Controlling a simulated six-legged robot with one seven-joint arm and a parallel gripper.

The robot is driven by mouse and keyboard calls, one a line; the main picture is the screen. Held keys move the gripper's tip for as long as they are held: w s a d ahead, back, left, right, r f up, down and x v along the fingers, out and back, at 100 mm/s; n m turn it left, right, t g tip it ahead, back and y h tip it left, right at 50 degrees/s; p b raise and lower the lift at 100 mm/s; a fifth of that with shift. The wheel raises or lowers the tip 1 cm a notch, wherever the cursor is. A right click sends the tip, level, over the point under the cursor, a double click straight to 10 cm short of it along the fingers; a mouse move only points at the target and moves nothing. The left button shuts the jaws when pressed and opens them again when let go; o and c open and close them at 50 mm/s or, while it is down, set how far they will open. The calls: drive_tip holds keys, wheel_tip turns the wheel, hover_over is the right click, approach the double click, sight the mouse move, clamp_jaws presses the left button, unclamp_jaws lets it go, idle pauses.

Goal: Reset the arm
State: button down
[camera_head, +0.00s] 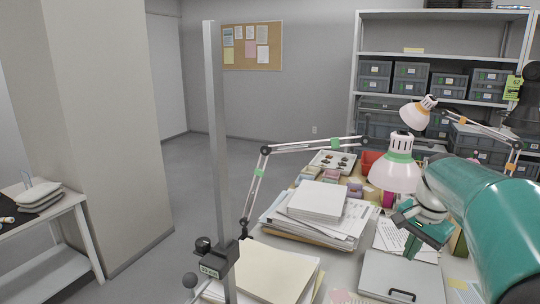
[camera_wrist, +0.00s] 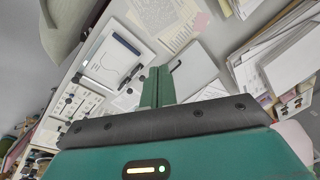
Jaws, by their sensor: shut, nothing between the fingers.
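My green arm comes in from the right of the head view, and my gripper (camera_head: 420,243) hangs over the right part of the desk. In the wrist view the green fingers of my gripper (camera_wrist: 157,82) are together with nothing between them. Below them lies a flat grey case (camera_wrist: 200,68) with a dark handle. The grey case also shows in the head view (camera_head: 402,278), at the desk's front. A white tray (camera_head: 333,161) with small dark pieces, possibly sherds, lies at the far end of the desk.
A lamp (camera_head: 396,172) with a white shade and green band stands close beside my gripper. Paper stacks (camera_head: 318,202) cover the desk's middle. An upright metal post (camera_head: 219,150) stands at the front left. Shelves (camera_head: 440,57) with grey boxes are behind. Open floor lies left of the desk.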

drive_tip(key=s+a+f+n+t, duration=0.1)
drive_tip(key=s+a+n+t, duration=0.1)
drive_tip(key=s+a+n, duration=0.4)
drive_tip(key=s+a+f+n+t, duration=0.1)
drive_tip(key=s+a+n, duration=0.5)
drive_tip(key=s+a, duration=0.7)
drive_tip(key=shift+a+f+t, duration=0.4)
drive_tip(key=shift+a+f, duration=0.1)
drive_tip(key=shift+a, duration=0.05)
drive_tip(key=shift+s, duration=0.1)
